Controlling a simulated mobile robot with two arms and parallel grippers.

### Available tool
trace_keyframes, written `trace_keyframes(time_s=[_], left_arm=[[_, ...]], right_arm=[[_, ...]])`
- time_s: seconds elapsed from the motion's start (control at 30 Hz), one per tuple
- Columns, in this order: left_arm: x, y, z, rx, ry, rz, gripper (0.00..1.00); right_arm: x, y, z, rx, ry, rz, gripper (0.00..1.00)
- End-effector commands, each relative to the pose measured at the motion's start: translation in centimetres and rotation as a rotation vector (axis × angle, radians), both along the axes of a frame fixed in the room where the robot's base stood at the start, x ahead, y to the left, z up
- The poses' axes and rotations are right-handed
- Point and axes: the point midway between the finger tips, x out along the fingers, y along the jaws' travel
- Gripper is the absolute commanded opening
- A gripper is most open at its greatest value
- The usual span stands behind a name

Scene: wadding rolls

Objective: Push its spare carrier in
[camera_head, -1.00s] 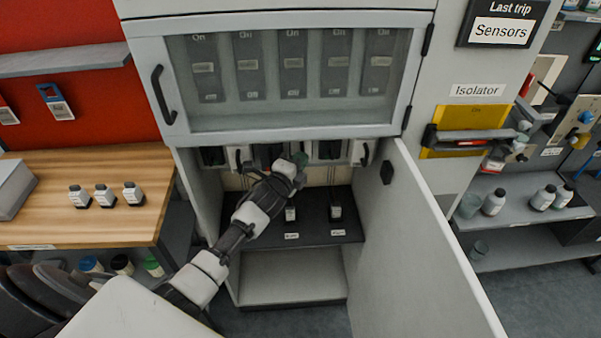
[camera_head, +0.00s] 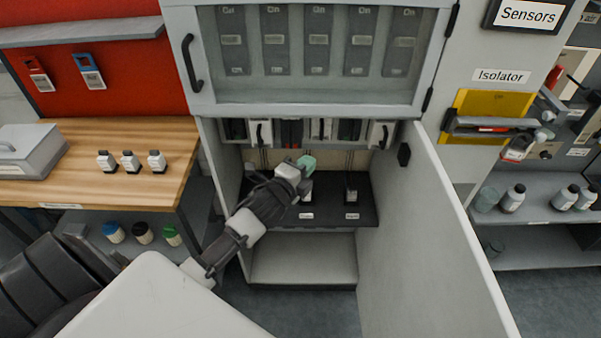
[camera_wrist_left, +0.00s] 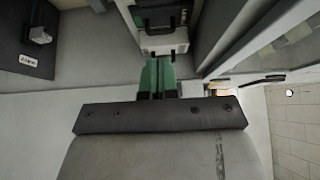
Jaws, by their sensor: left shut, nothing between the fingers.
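A row of carriers sits under the glazed panel in the open cabinet. Among them are a white carrier with a dark handle (camera_head: 382,135) at the right end, another white carrier (camera_head: 259,133) left of the middle, and a dark one (camera_head: 291,133) with red edges between them. I cannot tell which is the spare one. My left gripper (camera_head: 306,163) has green fingers, shut and empty, just below and in front of the row. In the wrist view its fingers (camera_wrist_left: 157,77) point toward a pale carrier front with a dark handle (camera_wrist_left: 163,46); contact is unclear. My right gripper is not in view.
Below the row, a black shelf (camera_head: 332,216) bears two small dark units with labels. The open cabinet door (camera_head: 440,240) stands to the right. Above is the glazed panel (camera_head: 315,55).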

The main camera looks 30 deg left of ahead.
Motion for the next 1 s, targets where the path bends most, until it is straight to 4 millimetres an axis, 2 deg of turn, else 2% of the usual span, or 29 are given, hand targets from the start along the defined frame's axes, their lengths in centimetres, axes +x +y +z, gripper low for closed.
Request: trace_keyframes(time_s=[0.1, 0.23, 0.83, 0.93, 1.0], left_arm=[[-1.6, 0.1, -0.2, 0.001, 0.001, 0.001, 0.0], [-2.4, 0.2, 0.0, 0.002, 0.0, 0.001, 0.0], [-2.6, 0.2, -0.1, -0.002, 0.002, 0.001, 0.0], [-2.7, 0.3, -1.8, -0.034, 0.04, 0.01, 0.0], [-3.1, 0.4, -4.7, -0.09, 0.102, 0.027, 0.0]], right_arm=[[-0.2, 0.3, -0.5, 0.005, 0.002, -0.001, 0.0], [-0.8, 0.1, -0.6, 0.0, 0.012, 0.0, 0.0], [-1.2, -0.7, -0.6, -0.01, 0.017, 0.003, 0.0], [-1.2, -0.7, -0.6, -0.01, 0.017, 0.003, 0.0], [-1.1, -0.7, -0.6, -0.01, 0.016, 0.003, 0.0]])
